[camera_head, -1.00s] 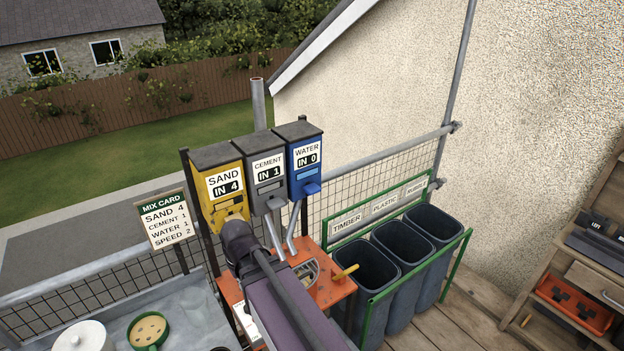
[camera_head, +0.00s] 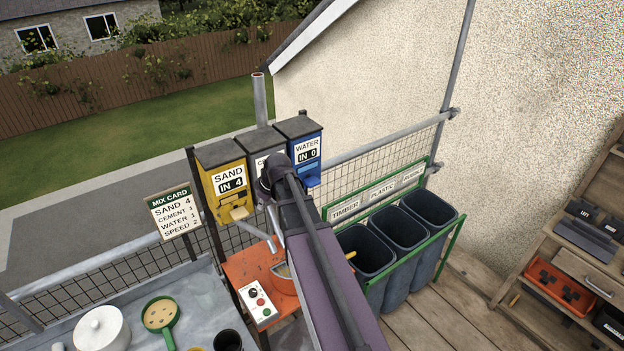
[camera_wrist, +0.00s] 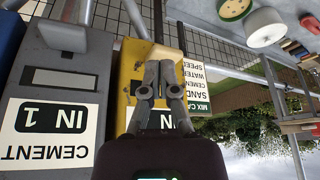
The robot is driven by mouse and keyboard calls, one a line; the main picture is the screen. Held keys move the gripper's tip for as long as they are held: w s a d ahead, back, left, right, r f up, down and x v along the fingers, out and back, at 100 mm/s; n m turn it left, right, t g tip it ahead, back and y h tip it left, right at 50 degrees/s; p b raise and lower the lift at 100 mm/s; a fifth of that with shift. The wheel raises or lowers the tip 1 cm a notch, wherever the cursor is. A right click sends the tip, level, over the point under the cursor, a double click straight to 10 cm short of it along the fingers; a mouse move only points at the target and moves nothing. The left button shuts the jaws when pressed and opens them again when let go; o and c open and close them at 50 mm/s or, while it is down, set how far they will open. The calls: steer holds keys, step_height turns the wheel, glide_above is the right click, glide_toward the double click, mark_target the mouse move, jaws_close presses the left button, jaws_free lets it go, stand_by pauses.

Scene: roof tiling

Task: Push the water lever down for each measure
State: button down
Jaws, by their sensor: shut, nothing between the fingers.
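The blue water dispenser (camera_head: 307,137) reads IN 0, and its blue lever (camera_head: 313,181) sticks out below the label. The grey cement dispenser (camera_head: 262,141) is mostly behind my arm in the head view; in the wrist view it (camera_wrist: 62,65) reads IN 1. The yellow sand dispenser (camera_head: 219,178) reads IN 4. My gripper (camera_wrist: 163,70) is shut and empty. In the wrist view, which is upside down, its fingers overlap the sand dispenser (camera_wrist: 135,65) near its tan lever (camera_wrist: 165,50). The head view hides the fingers behind my wrist.
The mix card (camera_head: 174,213) lists sand 4, cement 1, water 1, speed 2. An orange stand (camera_head: 245,265) with a control box (camera_head: 258,304) is below the dispensers. Several dark bins (camera_head: 403,230) stand to the right.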

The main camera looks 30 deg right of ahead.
steer(key=w+d+r+n+t, duration=0.25)
steer(key=w+d, duration=0.35)
steer(key=d, duration=0.6)
steer(key=r+n+t, duration=0.2)
steer(key=n+t, duration=0.1)
steer(key=n, duration=0.1)
glide_above(312, 182)
steer(key=shift+w+d+f+m+g, duration=0.15)
steer(key=shift+w+d+m+g, duration=0.15)
steer(key=shift+d, duration=0.15)
steer(key=shift+f, duration=0.1)
step_height(312, 182, down, 9)
steer(key=b, duration=0.8)
steer(key=shift+r+b, duration=0.2)
steer(key=shift+b, duration=0.2)
